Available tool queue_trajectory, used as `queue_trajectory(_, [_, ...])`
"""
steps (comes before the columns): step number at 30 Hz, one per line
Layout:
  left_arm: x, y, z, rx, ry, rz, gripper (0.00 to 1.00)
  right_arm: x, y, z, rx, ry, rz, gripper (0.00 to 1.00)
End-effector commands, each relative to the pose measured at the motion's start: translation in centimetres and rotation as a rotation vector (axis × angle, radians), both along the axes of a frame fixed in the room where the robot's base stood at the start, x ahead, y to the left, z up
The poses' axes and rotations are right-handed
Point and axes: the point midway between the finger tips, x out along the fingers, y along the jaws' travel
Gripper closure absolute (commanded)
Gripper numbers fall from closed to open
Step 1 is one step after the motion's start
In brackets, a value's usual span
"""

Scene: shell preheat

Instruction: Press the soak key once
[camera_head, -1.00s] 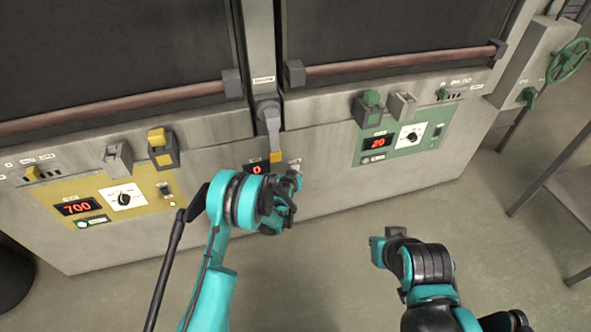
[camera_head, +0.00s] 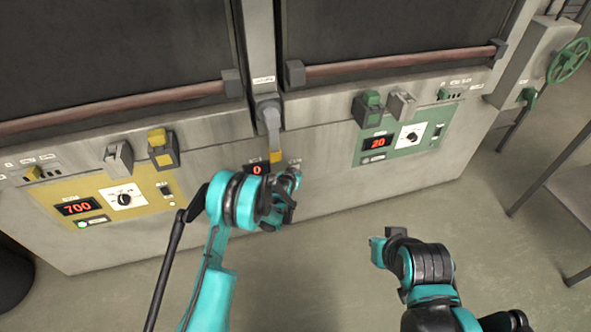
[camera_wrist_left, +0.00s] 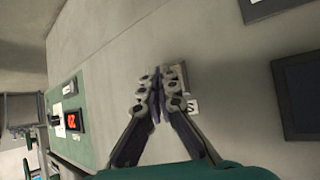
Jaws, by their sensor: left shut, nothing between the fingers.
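My left gripper (camera_head: 294,177) is at the middle of the furnace front, just right of the small red display reading 0 (camera_head: 257,169). In the left wrist view its fingers (camera_wrist_left: 157,80) are together and empty. Right behind the fingertips a small grey block, apparently the soak key (camera_wrist_left: 179,74), stands on the panel. A white label with a letter S (camera_wrist_left: 191,106) is beside it, partly covered. I cannot tell whether the fingertips touch the key. My right gripper (camera_head: 384,250) is lower right, off the panel, and its jaw opening is unclear.
A grey lever with a yellow end (camera_head: 272,130) hangs above the gripper. A yellow panel (camera_head: 150,191) with display 700 is at left, a green panel (camera_head: 405,142) with display 20 at right. A green handwheel (camera_head: 568,60) is far right. Open floor lies in front.

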Motion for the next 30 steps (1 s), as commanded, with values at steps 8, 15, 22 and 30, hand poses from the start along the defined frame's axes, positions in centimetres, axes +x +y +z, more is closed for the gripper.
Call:
queue_trajectory(8, [0.3,0.1,0.0,0.000,0.000,0.000,1.00,0.0,0.0,0.0,0.000,0.000,0.000,1.00])
queue_trajectory(15, [0.4,0.1,0.0,0.000,0.000,0.000,1.00,0.0,0.0,0.0,0.000,0.000,0.000,1.00])
queue_trajectory(22, [0.2,0.0,0.0,0.000,0.000,0.000,1.00,0.0,0.0,0.0,0.000,0.000,0.000,1.00])
queue_trajectory(30, [-1.1,-0.3,0.0,-0.001,0.000,0.001,1.00,0.0,0.0,0.0,0.000,0.000,0.000,1.00])
